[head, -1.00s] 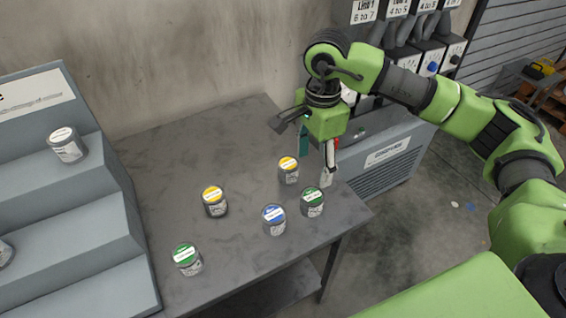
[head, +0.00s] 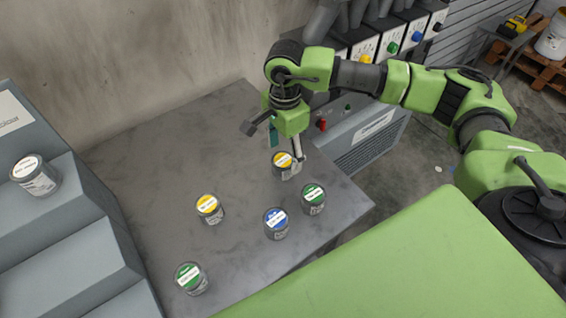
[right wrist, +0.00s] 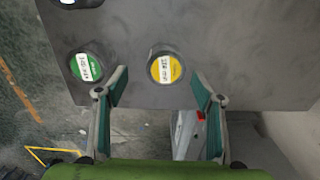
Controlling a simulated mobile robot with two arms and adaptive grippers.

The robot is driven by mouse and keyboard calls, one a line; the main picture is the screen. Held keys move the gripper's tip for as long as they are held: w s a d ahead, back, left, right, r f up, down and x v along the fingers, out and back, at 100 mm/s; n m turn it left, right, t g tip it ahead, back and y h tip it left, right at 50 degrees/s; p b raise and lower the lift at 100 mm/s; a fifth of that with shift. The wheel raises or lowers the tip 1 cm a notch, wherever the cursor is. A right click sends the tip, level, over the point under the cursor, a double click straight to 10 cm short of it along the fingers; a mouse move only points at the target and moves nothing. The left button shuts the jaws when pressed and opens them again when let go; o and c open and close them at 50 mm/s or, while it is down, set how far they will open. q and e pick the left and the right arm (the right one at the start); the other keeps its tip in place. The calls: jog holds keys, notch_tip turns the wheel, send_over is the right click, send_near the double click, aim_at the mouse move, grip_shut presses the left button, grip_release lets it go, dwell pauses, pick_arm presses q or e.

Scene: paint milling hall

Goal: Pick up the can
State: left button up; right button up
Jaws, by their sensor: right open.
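Several small grey cans with coloured lids stand upright on the grey table (head: 150,160). A yellow-lidded can (head: 284,168) is at the back right, partly behind a finger of my right gripper (head: 286,148). The right gripper is open and empty, just above and behind this can. In the right wrist view, the yellow-lidded can (right wrist: 166,69) lies ahead of the gap between the open fingers (right wrist: 160,92), and a green-lidded can (right wrist: 87,68) is beyond the left finger. In the head view the green-lidded can (head: 313,199) is to the front right. My left gripper is not in view.
A blue-lidded can (head: 276,224), a second yellow-lidded can (head: 210,209) and another green-lidded can (head: 190,279) stand nearer on the table. A stepped grey stand (head: 60,235) holds a white-lidded can (head: 36,176). A grey cabinet (head: 365,140) stands beyond the table.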

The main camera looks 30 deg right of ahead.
aim_at(283, 160)
jog(key=shift+w+f, duration=0.25)
jog(key=shift+f, duration=0.5)
jog(key=shift+f+p, duration=0.3)
jog(key=shift+p, duration=0.15)
notch_tip(283, 160, down, 4)
jog(key=shift+w+r+p, duration=0.15)
jog(key=shift+r+p, duration=0.1)
jog(key=shift+p, duration=0.65)
jog(key=shift+w+f, duration=0.1)
jog(key=shift+f, duration=0.4)
jog(key=c, duration=1.3)
